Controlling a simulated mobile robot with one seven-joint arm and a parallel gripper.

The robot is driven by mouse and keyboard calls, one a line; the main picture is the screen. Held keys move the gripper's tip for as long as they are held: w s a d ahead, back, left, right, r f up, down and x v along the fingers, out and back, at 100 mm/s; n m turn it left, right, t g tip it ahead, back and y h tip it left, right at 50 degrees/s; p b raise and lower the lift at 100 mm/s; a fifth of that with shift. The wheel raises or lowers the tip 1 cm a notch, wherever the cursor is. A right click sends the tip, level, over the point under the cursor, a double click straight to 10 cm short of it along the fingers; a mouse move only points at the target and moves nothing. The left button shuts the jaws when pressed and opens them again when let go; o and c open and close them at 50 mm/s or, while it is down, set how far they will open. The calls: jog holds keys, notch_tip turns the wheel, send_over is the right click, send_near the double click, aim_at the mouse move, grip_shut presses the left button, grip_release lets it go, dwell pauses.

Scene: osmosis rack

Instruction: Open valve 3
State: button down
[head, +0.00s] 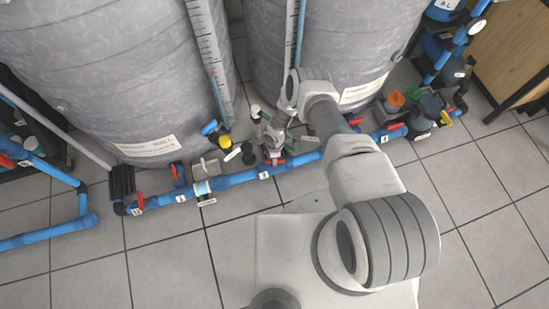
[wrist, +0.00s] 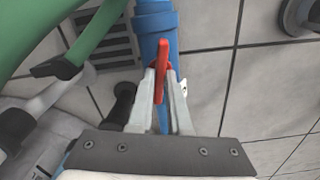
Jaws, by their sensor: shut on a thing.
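A red valve handle (wrist: 161,62) sits on a blue pipe (wrist: 155,18) in the wrist view. My gripper (wrist: 164,80) is shut on this handle, with one finger on each side. The handle looks roughly in line with the pipe in that view. In the head view my gripper (head: 274,157) reaches down to the blue pipe (head: 235,180) in front of the gap between the two grey tanks. A small white label (head: 264,175) is on the pipe just left of and below the gripper. Its number is too small to read surely, and the gripper mostly hides the held handle there.
Two large grey tanks (head: 110,70) (head: 330,40) stand behind the pipe. Other red handles (head: 140,202) are along the pipe. A green hose (wrist: 100,25) passes close to the fingers. Orange-topped fittings (head: 394,100) stand at the right. The tiled floor (head: 470,210) in front is clear.

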jog(key=shift+n, duration=1.2)
jog(key=c, duration=0.9)
grip_release()
jog(key=shift+o, duration=0.2)
notch_tip(320, 180, up, 18)
jog(key=p, duration=0.7)
jog(key=shift+f, duration=0.25)
